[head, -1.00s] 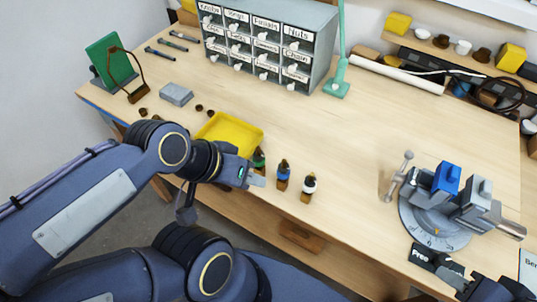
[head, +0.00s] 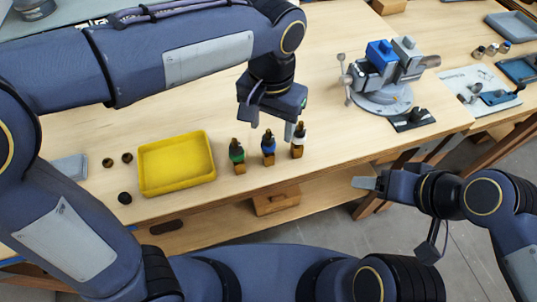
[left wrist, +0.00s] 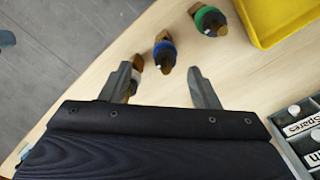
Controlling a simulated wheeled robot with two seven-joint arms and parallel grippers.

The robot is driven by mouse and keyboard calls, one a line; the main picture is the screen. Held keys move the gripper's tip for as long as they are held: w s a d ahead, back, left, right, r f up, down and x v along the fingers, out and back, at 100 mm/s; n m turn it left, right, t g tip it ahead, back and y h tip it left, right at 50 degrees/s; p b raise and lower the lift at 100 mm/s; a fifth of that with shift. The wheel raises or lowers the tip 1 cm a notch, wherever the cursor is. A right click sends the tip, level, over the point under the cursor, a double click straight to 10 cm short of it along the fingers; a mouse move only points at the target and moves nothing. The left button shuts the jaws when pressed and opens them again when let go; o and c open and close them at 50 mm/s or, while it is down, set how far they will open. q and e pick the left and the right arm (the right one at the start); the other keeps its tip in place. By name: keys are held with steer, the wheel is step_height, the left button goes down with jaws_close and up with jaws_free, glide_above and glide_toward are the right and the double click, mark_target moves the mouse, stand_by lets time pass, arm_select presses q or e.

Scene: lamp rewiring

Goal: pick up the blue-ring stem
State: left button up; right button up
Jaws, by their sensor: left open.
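The blue-ring stem (head: 268,148) stands upright in a small wooden block near the bench's front edge, between the green-ring stem (head: 237,152) and the white-ring stem (head: 298,140). My left gripper (head: 272,124) is open and points down above the blue-ring stem. In the left wrist view, the blue-ring stem (left wrist: 165,54) shows just beyond the gap between the open fingertips (left wrist: 160,74). The green-ring stem (left wrist: 210,21) is farther off; the white-ring stem is partly hidden behind the left-hand finger. My right gripper (head: 364,184) is off the bench's front edge; its jaw gap does not show clearly.
A yellow tray (head: 176,163) lies left of the stems, with small dark round parts (head: 125,198) beside it. A vise (head: 386,85) with a blue block stands to the back right. Bare bench top lies between the stems and the vise.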

mark_target(269, 138)
arm_select(q)
steer(key=shift+d+f, duration=0.15)
steer(key=shift+f, duration=0.35)
steer(key=f, duration=0.6)
steer(key=shift+w+a+f, duration=0.2)
steer(key=shift+a+f, duration=0.2)
steer(key=shift+c, duration=0.5)
steer(key=shift+r, duration=0.1)
jaws_close()
